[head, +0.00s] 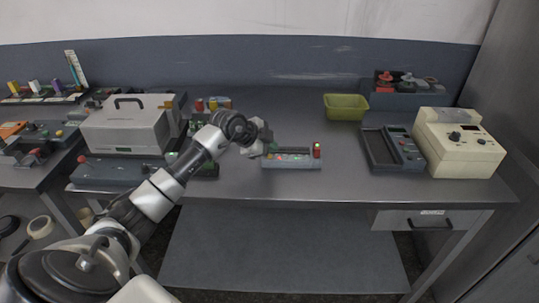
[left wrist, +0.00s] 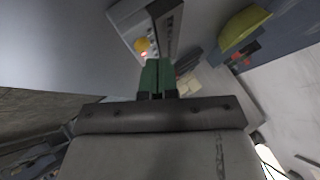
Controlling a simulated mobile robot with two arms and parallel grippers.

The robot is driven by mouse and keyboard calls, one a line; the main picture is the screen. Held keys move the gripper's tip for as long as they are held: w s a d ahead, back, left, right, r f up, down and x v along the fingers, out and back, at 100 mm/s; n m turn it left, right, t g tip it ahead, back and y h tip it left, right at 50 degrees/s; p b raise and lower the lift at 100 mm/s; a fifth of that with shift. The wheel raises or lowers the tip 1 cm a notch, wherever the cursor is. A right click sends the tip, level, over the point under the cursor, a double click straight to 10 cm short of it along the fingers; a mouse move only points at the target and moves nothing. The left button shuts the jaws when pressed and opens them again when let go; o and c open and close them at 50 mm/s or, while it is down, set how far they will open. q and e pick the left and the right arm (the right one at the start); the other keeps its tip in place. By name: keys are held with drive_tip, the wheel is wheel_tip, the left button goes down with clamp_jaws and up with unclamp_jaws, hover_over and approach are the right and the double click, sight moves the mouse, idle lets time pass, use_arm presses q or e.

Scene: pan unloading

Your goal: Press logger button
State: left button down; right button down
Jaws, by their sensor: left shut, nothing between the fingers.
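A low, narrow grey device with small lit red and green spots, which looks like the logger (head: 290,162), lies on the bench near its front edge. A small red and green post stands at its right end. My left gripper (head: 270,149) is at its left end, just above or beside it; contact cannot be told. In the left wrist view the green fingertips (left wrist: 157,76) are together with nothing between them. The device (left wrist: 150,22) shows just beyond them, with a yellow-orange round spot and a red glow close to the tips. My right gripper is out of view.
A grey case with a handle (head: 126,128) stands left of my arm. A green bin (head: 345,106) is at the back. A dark tray device (head: 391,150) and a cream box with knobs (head: 459,143) stand on the right. The bench between is clear.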

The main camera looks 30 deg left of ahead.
sight(270, 157)
use_arm(q)
drive_tip(key=shift+f, duration=0.5)
idle(0.7)
drive_tip(key=shift+r, duration=0.15)
drive_tip(key=shift+r+p, duration=0.8)
drive_tip(key=shift+p, duration=0.15)
wheel_tip(270, 157, up, 6)
drive_tip(key=p, duration=0.5)
drive_tip(key=shift+p, duration=0.3)
